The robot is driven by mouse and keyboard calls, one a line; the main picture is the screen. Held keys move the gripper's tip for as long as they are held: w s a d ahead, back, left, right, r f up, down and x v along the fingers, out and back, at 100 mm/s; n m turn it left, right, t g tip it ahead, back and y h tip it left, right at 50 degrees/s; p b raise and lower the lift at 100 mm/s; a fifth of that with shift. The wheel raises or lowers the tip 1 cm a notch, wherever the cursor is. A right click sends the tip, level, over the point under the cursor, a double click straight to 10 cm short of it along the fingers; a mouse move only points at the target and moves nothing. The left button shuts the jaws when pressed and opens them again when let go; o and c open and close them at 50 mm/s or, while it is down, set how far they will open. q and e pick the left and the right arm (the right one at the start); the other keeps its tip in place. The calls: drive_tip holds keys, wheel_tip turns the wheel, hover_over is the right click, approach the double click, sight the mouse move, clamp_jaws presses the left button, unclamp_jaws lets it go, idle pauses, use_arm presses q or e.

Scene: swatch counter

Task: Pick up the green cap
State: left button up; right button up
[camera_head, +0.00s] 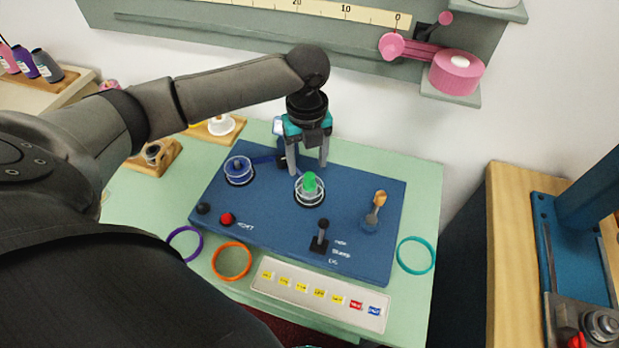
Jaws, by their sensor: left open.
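The green cap (309,182) stands inside a pale ring-shaped seat on the blue panel (270,215), near the panel's middle. My left gripper (307,168) points down just above and behind the cap in the picture. Its two fingers are apart, with nothing visible between them. I cannot tell whether the fingertips touch the cap. My right gripper is not visible.
A blue knob (236,166) sits in another ring at left. The panel also bears a lever (320,238), an orange-tipped switch (378,200) and a red button (227,218). Orange (231,277), purple (171,250) and teal (398,253) rings lie around it.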

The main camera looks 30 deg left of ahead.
sight(309, 174)
use_arm(q)
wheel_tip(309, 174, down, 5)
drive_tip(key=shift+w+d+b, duration=0.1)
drive_tip(key=shift+d+b, duration=0.05)
drive_tip(key=shift+b, duration=0.35)
clamp_jaws()
